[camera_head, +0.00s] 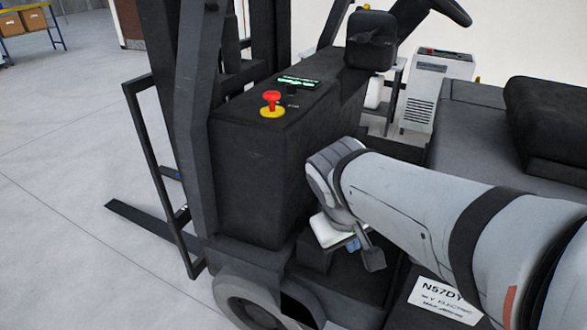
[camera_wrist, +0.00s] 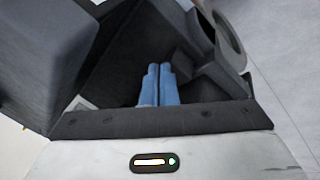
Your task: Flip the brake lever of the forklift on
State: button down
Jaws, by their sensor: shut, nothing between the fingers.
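The dark forklift (camera_head: 255,175) fills the middle of the head view. My gripper (camera_head: 352,243) hangs low beside the right side of its front console, above the dark floor area. Its blue fingers are mostly hidden behind my wrist in the head view. In the wrist view the two blue fingers (camera_wrist: 159,70) lie side by side, shut and empty, pointing into a dark recess of the forklift (camera_wrist: 130,60). I cannot make out the brake lever for certain in either view; my arm covers part of the footwell.
A red stop button (camera_head: 271,99) on a yellow base and a small green display (camera_head: 298,81) sit on the console top. A steering wheel (camera_head: 452,10) is behind. The seat (camera_head: 550,120) is at right, a fork (camera_head: 150,225) at left. Open floor (camera_head: 70,160) lies left.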

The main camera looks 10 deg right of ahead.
jog(key=w+f+n+t+h+b, duration=0.35)
jog(key=w+f+h+b, duration=0.3)
jog(key=w+b, duration=0.45)
jog(key=w+a+r+n+t+h+b, duration=0.2)
jog(key=w+a+n+t+b, duration=0.2)
jog(key=w+a+t+b, duration=0.4)
jog(key=a, duration=0.4)
jog(key=shift+w+a, duration=0.35)
jog(key=shift+d+n, duration=0.1)
jog(key=shift+n, duration=0.15)
